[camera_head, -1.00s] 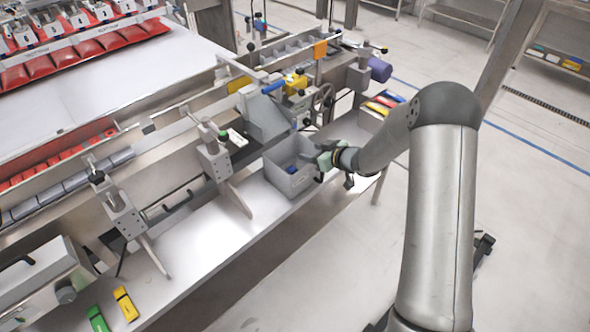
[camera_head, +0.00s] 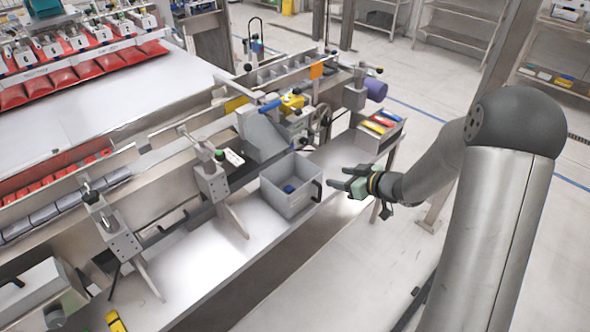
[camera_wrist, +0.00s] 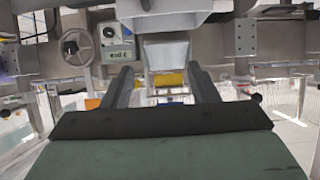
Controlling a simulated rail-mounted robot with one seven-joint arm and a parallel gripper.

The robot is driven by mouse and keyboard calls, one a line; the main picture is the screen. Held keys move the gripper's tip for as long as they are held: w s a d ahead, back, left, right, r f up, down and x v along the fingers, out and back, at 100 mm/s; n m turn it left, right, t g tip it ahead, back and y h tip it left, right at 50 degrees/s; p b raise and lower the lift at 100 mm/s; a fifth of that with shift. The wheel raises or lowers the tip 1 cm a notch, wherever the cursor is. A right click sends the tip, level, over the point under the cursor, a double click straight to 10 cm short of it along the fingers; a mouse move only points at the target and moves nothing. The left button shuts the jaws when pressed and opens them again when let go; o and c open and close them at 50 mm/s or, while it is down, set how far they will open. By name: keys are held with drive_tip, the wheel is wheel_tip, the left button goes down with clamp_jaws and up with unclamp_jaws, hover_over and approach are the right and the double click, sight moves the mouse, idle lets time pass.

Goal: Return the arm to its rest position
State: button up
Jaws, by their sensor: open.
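My gripper (camera_head: 345,179) is to the right of the grey bin, apart from it, in front of the machine's shelf in the head view. Its two fingers point left toward the bin and are spread with nothing between them. In the wrist view the two fingers (camera_wrist: 163,88) stand apart and the space between them is empty. My arm reaches in from the right side of the head view, with the elbow at the upper right.
A grey bin (camera_head: 283,208) with a small blue item (camera_head: 289,189) inside stands on the steel shelf (camera_head: 205,262). A tray of coloured packs (camera_head: 378,124) is behind my gripper. A handwheel (camera_head: 320,118) sits on the machine. Open floor (camera_head: 300,285) lies in front.

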drive_tip(key=s+d+r+m+g+h, duration=0.1)
drive_tip(key=s+d+r+m+h, duration=0.6)
drive_tip(key=s+d+h, duration=0.4)
drive_tip(key=s+a+r+m+g, duration=0.1)
drive_tip(key=s+a+g, duration=0.1)
drive_tip(key=s, duration=0.9)
drive_tip(key=s+a+r+m+g+y, duration=0.1)
drive_tip(key=s+g, duration=0.4)
drive_tip(key=s, duration=0.6)
drive_tip(key=shift+s+a+m, duration=0.3)
drive_tip(key=shift+a, duration=0.45)
